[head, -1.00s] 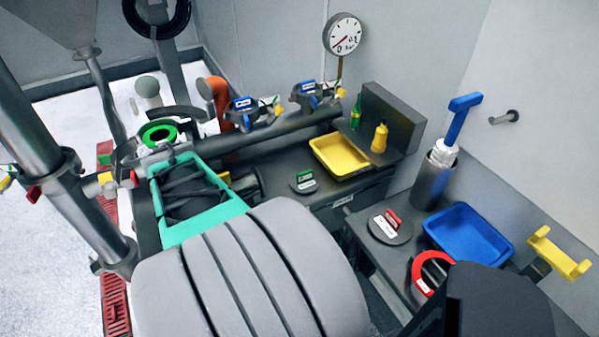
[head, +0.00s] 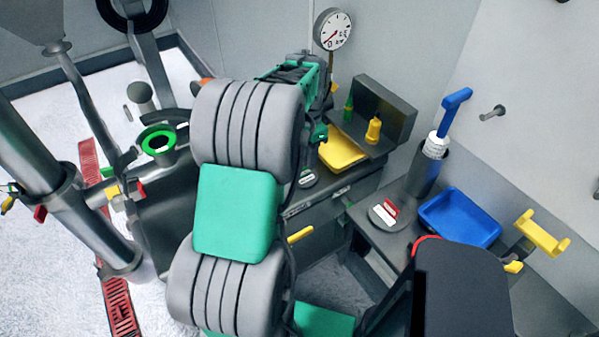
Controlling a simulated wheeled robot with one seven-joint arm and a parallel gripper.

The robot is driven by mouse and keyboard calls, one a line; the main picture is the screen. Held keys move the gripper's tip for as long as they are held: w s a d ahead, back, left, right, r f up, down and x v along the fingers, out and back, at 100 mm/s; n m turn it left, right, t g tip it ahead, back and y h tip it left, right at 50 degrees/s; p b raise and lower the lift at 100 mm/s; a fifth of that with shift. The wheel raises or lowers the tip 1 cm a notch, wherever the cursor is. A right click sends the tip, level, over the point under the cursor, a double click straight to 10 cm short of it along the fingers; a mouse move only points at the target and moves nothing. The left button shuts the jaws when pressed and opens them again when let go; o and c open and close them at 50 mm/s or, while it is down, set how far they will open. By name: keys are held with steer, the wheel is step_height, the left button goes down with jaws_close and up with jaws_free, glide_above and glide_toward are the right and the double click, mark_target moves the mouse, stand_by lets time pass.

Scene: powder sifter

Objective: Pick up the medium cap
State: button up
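Two dark round caps lie on the benches. One cap with a red handle and white label (head: 384,214) lies on the right bench beside the blue tray. The other cap with a white label (head: 307,179) lies on the middle bench, left of the yellow tray, and is partly hidden by my arm. I cannot tell by size which is the medium one. My gripper (head: 317,148) is only partly in view behind my arm, close above the cap on the middle bench. Its fingers are too hidden to tell whether they are open or hold anything.
A yellow tray (head: 342,152) and yellow bottle (head: 374,129) stand near my gripper, by a dark upright panel (head: 388,105). A blue tray (head: 460,217) and a blue-handled tool (head: 454,112) are at the right. A green-ringed port (head: 159,141) is at the left.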

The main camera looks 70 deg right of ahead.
mark_target(304, 168)
steer(key=f+p, duration=0.1)
steer(key=f, duration=0.1)
steer(key=w+f+p, duration=0.1)
steer(key=f, duration=0.2)
steer(key=shift+d+f, duration=0.1)
steer(key=shift+f, duration=0.45)
steer(key=shift+c, duration=0.5)
jaws_close()
stand_by(0.3)
